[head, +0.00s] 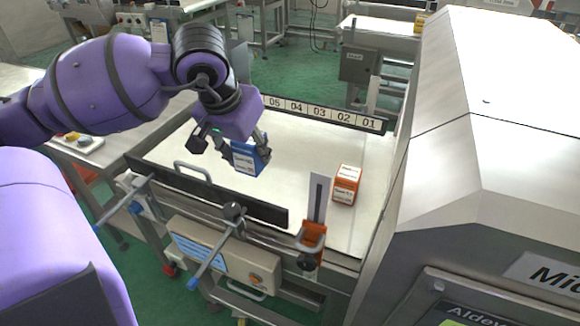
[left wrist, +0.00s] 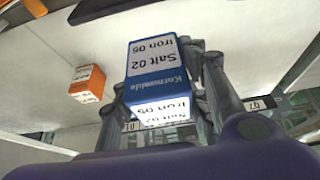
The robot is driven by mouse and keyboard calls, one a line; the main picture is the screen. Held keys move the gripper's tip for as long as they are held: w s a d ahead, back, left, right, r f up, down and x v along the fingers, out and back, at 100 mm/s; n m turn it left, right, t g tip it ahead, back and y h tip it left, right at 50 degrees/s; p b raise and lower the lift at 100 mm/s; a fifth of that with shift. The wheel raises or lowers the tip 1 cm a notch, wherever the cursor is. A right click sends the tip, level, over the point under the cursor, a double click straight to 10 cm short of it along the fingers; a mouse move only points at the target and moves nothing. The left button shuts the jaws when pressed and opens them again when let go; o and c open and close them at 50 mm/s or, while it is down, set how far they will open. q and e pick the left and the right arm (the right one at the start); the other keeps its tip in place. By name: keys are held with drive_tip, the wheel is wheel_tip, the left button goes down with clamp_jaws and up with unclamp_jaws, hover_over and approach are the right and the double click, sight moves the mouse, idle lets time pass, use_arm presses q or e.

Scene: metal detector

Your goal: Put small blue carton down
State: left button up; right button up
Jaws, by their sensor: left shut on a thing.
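My left gripper (head: 246,150) is shut on the small blue carton (head: 250,158), a blue box with white labels. In the head view the carton hangs over the left part of the white conveyor belt (head: 300,205). In the left wrist view the blue carton (left wrist: 156,78) sits between the fingers, with its printed labels showing. I cannot tell for sure whether its underside touches the belt. My right gripper is not in view.
An orange carton (head: 346,184) stands on the belt to the right. A numbered strip (head: 319,114) runs along the far edge. A metal rail with a handle and an orange bracket (head: 312,236) line the near edge. The large metal detector housing (head: 500,130) stands at the right.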

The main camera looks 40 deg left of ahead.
use_arm(q)
drive_tip(key=w+f, duration=0.2)
drive_tip(key=w, duration=0.1)
drive_tip(key=w+f, duration=0.3)
drive_tip(key=w, duration=0.1)
drive_tip(key=w+f+b, duration=0.1)
drive_tip(key=w+f, duration=0.2)
drive_tip(key=shift+w+d, duration=0.2)
drive_tip(key=shift+w, duration=0.1)
drive_tip(key=shift+w+f, duration=0.15)
drive_tip(key=shift+f, duration=0.1)
wheel_tip(320, 180, down, 2)
drive_tip(key=shift+w+d+f, duration=0.1)
drive_tip(key=shift+f, duration=0.55)
drive_tip(key=shift+f, duration=0.2)
drive_tip(key=o, duration=1.2)
